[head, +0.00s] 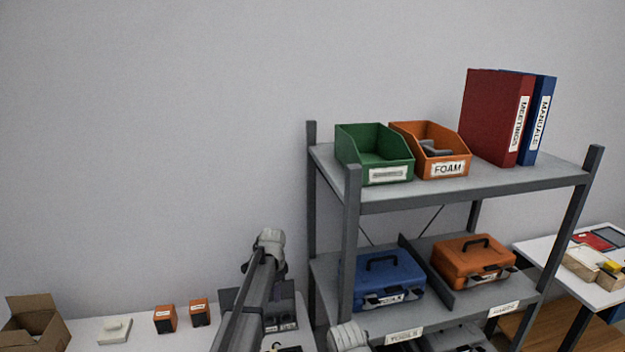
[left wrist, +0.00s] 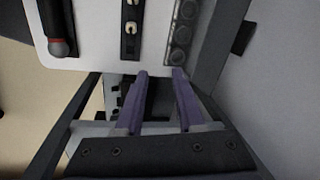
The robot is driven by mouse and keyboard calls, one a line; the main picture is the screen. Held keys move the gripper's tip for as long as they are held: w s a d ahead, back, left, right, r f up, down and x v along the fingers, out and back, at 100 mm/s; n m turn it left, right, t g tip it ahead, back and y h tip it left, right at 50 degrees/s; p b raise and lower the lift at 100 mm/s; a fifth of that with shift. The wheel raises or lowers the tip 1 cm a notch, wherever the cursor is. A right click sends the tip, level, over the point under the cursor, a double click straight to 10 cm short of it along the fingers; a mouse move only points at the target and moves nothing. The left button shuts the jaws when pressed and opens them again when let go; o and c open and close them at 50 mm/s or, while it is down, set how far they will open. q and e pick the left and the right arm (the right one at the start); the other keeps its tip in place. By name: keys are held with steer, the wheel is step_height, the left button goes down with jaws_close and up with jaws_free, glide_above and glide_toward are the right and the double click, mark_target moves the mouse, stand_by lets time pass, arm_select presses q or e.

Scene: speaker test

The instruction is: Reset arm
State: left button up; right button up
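My left arm (head: 245,305) rises from the bottom middle of the head view, in front of the table's right end. I cannot make out its fingertips there. In the left wrist view my left gripper (left wrist: 160,75) shows two purple fingers, apart, with nothing held between them. The fingertips reach to the edge of a white tabletop (left wrist: 90,40). My right gripper shows in neither view.
A grey shelf (head: 470,190) holds a green bin (head: 375,153), an orange FOAM bin (head: 430,150), binders (head: 497,115), a blue case (head: 388,280) and an orange case (head: 472,262). An open carton (head: 35,325) and orange boxes (head: 165,319) are left. Left wrist: a red-and-black tool (left wrist: 60,30).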

arm_select(q)
steer(key=s+d+n, duration=0.2)
steer(key=s+d, duration=0.1)
steer(key=s, duration=0.8)
steer(key=s+d+f+n+g+b, duration=0.1)
steer(key=s+d+n, duration=0.2)
steer(key=s, duration=0.9)
steer(key=s+d+f+n+b, duration=0.1)
steer(key=s+d+n, duration=0.2)
steer(key=s, duration=0.8)
steer(key=shift+s+d+f+g+y, duration=0.3)
steer(key=shift+s+d+g, duration=0.1)
steer(key=shift+d, duration=0.3)
